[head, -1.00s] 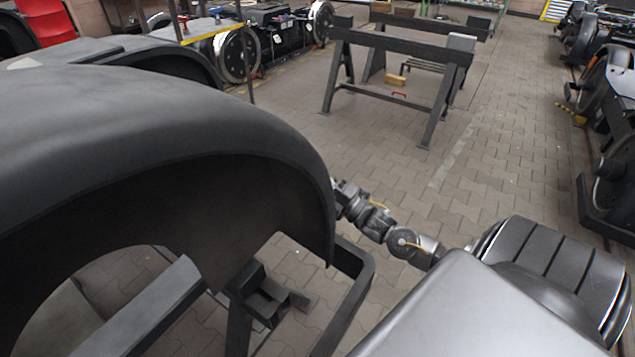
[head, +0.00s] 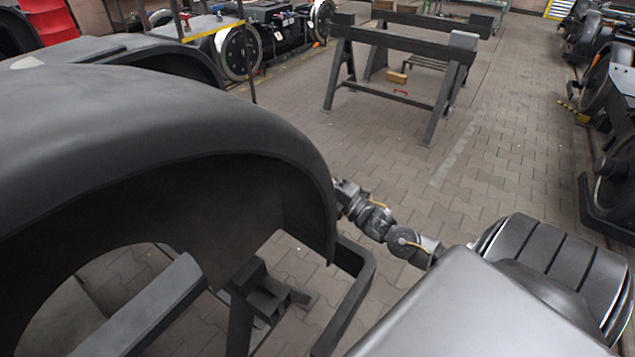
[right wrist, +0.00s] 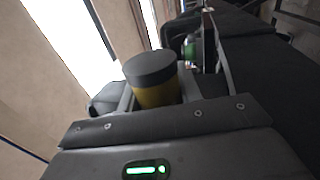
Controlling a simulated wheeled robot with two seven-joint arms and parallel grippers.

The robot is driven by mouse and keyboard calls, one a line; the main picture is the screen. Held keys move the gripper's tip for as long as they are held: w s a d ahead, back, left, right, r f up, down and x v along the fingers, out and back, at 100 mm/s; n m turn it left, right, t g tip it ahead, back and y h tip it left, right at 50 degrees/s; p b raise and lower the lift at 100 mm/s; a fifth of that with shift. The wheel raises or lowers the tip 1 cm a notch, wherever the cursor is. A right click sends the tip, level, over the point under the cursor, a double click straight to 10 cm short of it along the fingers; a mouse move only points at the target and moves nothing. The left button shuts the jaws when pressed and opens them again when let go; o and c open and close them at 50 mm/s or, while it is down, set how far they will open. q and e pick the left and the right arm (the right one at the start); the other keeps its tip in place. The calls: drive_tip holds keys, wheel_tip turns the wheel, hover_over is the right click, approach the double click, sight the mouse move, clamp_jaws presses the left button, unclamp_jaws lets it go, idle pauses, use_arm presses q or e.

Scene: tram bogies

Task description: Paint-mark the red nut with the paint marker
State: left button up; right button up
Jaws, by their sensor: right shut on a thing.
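In the right wrist view my right gripper (right wrist: 158,88) is shut on the paint marker (right wrist: 155,96), a thick yellow cylinder with a dark grey end. That grey end points up in the picture, toward the camera. The marker's other end is hidden. I cannot make out the red nut in either current view. In the head view my right arm reaches behind the edge of a large dark curved cover, and its gripper is hidden there. My left gripper is not in view.
The dark curved cover (head: 170,110) fills the left of the head view. A dark trestle (head: 400,45) stands on the paved floor behind. Bogies line the right side. A small green part (right wrist: 190,50) shows beyond the marker.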

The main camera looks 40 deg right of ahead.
idle(0.4)
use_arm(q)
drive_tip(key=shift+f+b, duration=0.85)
use_arm(e)
drive_tip(key=shift+w+d, duration=0.25)
drive_tip(key=shift+d, duration=0.7)
drive_tip(key=shift+w+d, duration=0.3)
drive_tip(key=shift+d, duration=0.65)
drive_tip(key=shift+w+d, duration=0.25)
drive_tip(key=shift+d, duration=0.7)
